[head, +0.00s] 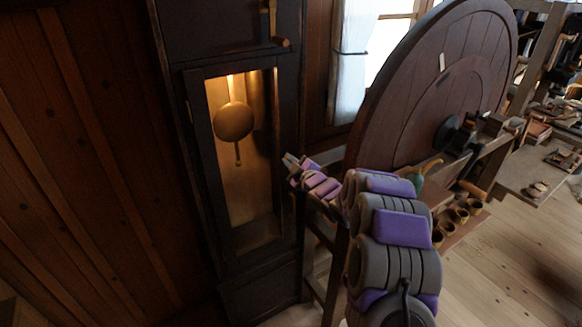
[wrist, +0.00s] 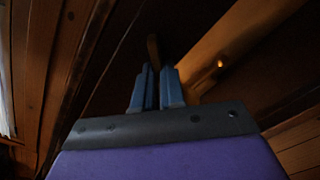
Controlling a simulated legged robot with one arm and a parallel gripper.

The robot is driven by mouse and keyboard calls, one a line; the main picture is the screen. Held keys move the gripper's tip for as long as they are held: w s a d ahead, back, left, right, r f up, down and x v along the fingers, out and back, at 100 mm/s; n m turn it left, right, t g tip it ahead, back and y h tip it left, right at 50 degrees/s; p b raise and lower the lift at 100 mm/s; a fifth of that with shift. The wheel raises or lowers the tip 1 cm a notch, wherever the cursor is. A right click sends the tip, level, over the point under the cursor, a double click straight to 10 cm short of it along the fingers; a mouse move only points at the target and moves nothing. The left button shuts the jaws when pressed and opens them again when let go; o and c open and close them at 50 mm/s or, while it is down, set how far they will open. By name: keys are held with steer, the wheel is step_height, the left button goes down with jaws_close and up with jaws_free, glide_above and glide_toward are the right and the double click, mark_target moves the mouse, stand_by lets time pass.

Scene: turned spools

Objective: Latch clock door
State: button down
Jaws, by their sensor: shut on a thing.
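The tall dark wooden clock (head: 262,283) stands left of centre in the head view. Its dark-framed door (head: 205,160) surrounds a lit opening where a round brass pendulum (head: 233,121) hangs. The door looks closed or nearly so; I cannot tell whether it is flush. My gripper (head: 289,160) is at the right edge of the door, about mid-height. In the wrist view its two blue-grey fingers (wrist: 158,85) are close together on a small brown wooden piece (wrist: 153,47), seemingly the latch. Its lower part is hidden between the fingers.
A large round wooden wheel (head: 400,90) stands close to the right of my arm. A workbench (head: 535,165) with small items is at the far right. A plank wall (head: 80,150) fills the left. Open wooden floor (head: 510,240) shows at the lower right.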

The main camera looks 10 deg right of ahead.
steer(key=shift+s+a+f+n+b, duration=0.1)
steer(key=shift+f+n+b, duration=0.15)
steer(key=shift+n+b, duration=0.8)
steer(key=shift+a+f+n+b, duration=0.1)
steer(key=shift+f+n+b, duration=0.15)
steer(key=shift+n, duration=1.5)
steer(key=shift+s+f+n+b, duration=0.1)
steer(key=shift+f+n+b, duration=0.15)
steer(key=shift+n+b, duration=0.8)
steer(key=shift+n+p, duration=0.4)
steer(key=shift+n, duration=0.05)
steer(key=c, duration=1.2)
jaws_free()
steer(key=shift+w+a, duration=0.1)
steer(key=p+v, duration=0.3)
steer(key=v, duration=1.4)
